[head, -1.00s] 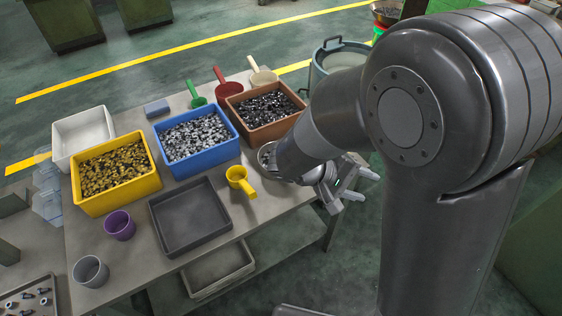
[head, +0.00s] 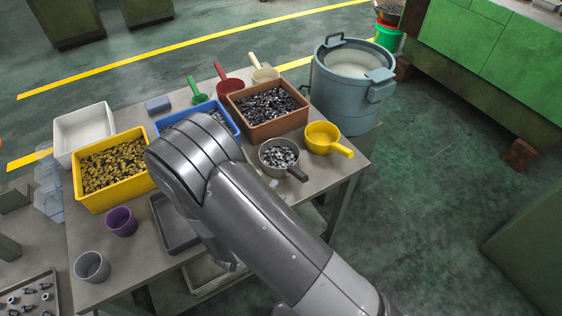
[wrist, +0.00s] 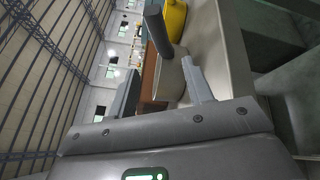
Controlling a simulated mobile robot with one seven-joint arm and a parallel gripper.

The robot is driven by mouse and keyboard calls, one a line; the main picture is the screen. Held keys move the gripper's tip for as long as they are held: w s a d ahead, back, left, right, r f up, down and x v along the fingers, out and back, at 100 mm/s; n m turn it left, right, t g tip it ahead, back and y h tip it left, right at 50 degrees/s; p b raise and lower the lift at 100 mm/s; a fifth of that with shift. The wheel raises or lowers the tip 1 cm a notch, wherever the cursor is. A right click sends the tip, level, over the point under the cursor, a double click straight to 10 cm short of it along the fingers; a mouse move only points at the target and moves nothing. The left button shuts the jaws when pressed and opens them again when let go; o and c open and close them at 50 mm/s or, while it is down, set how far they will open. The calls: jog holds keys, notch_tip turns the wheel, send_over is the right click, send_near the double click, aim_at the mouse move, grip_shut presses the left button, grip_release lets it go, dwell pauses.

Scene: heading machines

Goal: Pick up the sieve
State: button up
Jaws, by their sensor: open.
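A grey round pan with a dark handle (head: 279,155), holding shiny metal parts, stands near the table's right front edge. It looks like the sieve, though no mesh can be made out. Its handle points to the front right. In the wrist view the grey pan (wrist: 170,78) and its handle show ahead of my gripper (wrist: 162,90). My gripper is open, with its two fingers apart and nothing seen held. In the head view my arm hides most of the gripper.
A yellow pan (head: 322,138) stands just right of the grey one. A brown bin (head: 270,128) of metal parts lies behind. A yellow bin (head: 85,195) and a purple cup (head: 121,222) are on the left. A blue-grey barrel (head: 345,100) stands beyond the table's right end.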

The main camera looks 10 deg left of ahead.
aim_at(297, 173)
jog(key=x, duration=0.5)
jog(key=shift+d, duration=0.15)
jog(key=x, duration=0.2)
jog(key=d+x, duration=0.1)
jog(key=x, duration=0.2)
jog(key=shift+r, duration=0.1)
grip_shut()
